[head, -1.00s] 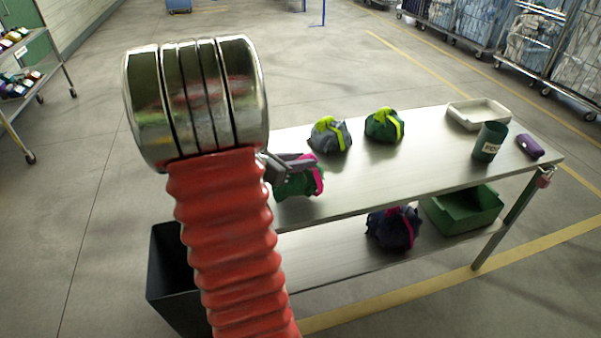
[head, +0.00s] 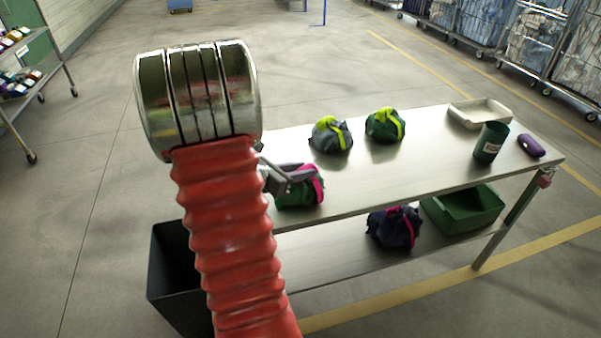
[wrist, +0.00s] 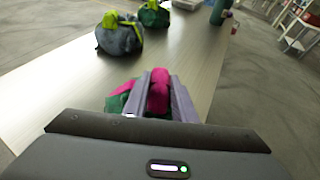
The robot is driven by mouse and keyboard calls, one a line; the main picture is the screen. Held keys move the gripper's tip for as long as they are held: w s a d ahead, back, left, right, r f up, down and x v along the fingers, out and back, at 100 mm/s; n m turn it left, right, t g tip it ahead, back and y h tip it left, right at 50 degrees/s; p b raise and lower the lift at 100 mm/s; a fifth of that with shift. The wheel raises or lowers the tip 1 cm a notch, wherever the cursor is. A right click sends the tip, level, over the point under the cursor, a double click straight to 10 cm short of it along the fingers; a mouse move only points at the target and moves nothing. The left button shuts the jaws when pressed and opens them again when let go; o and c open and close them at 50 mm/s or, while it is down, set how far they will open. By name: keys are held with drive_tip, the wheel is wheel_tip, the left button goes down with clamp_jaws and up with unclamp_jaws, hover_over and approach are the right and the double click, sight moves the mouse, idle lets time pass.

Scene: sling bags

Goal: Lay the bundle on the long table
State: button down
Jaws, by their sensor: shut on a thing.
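My gripper (head: 287,178) is shut on the pink strap of a green bundle (head: 296,197), at the near left part of the long table (head: 385,172). In the wrist view the pink strap (wrist: 158,88) sits between the two fingers (wrist: 160,95), with green cloth below and to the left. The bundle is at the tabletop; I cannot tell whether it rests on it or hangs just above. My arm hides the table's left end in the head view.
A grey bundle (head: 331,135) and a green one (head: 385,125), both with yellow straps, stand farther back. A white tray (head: 480,113), a green cup (head: 490,142) and a purple case (head: 531,146) are at the right. A dark bundle (head: 393,227) and green bin (head: 463,208) sit on the lower shelf.

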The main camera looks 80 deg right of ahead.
drive_tip(key=shift+f, duration=0.1)
drive_tip(key=c, duration=1.5)
unclamp_jaws()
drive_tip(key=shift+o, duration=0.2)
drive_tip(key=shift+w+a+r, duration=0.25)
drive_tip(key=shift+a, duration=0.05)
drive_tip(key=v, duration=1.1)
drive_tip(key=shift+a, duration=0.1)
drive_tip(key=shift+w, duration=0.1)
